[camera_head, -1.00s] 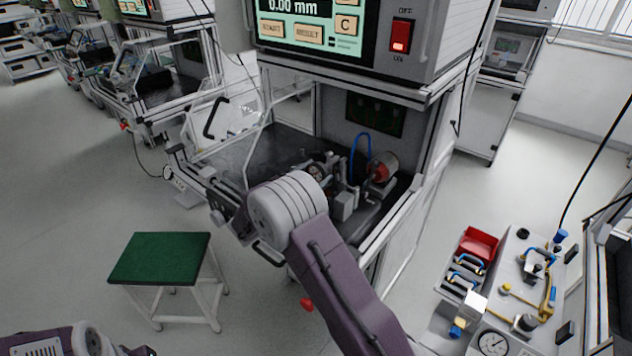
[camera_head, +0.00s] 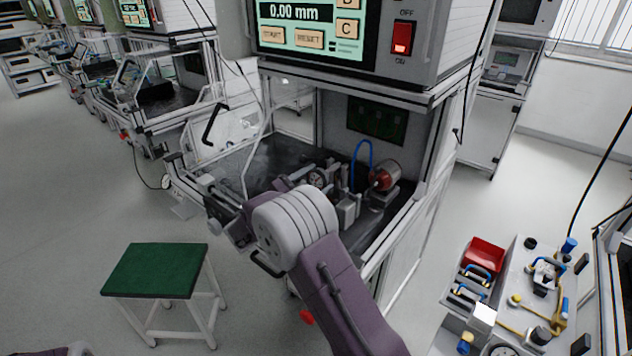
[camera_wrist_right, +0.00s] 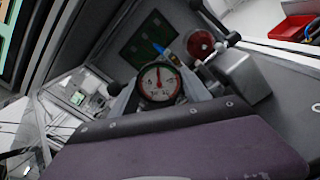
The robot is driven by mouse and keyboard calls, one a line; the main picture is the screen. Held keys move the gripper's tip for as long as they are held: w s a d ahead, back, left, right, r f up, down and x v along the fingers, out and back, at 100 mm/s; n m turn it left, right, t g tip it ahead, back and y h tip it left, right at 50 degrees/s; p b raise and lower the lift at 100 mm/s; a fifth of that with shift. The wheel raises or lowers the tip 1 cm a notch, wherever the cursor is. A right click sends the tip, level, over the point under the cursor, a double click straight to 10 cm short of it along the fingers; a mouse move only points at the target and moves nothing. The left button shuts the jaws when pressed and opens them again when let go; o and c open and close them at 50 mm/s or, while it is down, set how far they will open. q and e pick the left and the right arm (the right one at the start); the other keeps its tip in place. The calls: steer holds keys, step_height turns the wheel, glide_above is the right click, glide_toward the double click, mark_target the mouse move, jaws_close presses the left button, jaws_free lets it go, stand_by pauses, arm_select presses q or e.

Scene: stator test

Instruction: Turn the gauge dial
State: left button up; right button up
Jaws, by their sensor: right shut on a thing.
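In the head view the gauge dial (camera_head: 316,178) shows small inside the open test cabinet, just beyond my right wrist. My right wrist and forearm hide most of the gripper there. My left gripper is not in view.
A red-ended cylinder (camera_head: 383,177) and blue hose (camera_head: 358,150) stand right of the dial. The cabinet frame surrounds the work area, under a display box (camera_head: 305,14). A green-topped stool (camera_head: 155,270) stands left, and a bench with a red bin (camera_head: 483,254) right.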

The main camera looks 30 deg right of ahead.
steer(key=o, duration=1.4)
steer(key=v, duration=0.9)
steer(key=shift+a, duration=0.1)
